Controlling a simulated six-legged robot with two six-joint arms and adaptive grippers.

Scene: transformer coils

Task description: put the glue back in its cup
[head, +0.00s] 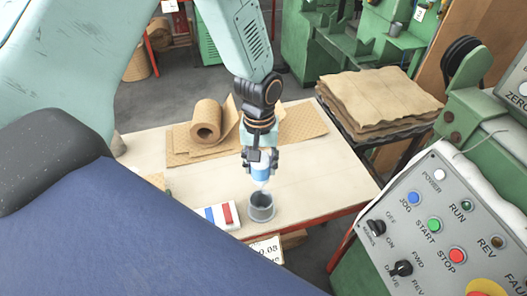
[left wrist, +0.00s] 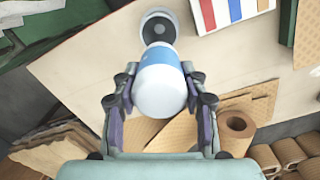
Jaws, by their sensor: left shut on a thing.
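The glue (head: 261,170) is a white and blue bottle with a narrow tip pointing down. My left gripper (head: 261,160) is shut on it and holds it upright above the table. In the left wrist view the glue (left wrist: 159,88) sits between the fingers of the left gripper (left wrist: 160,98). The cup (head: 261,206) is grey, round and open at the top, and stands near the table's front edge. The glue's tip is just above the cup, apart from it in the head view. In the left wrist view the cup (left wrist: 158,18) shows beyond the glue, partly hidden. My right gripper is not in view.
A box with blue, white and red stripes (head: 220,215) stands left of the cup. A brown paper roll (head: 207,122) and flat sheets (head: 300,122) lie behind. The table (head: 325,180) is clear right of the cup.

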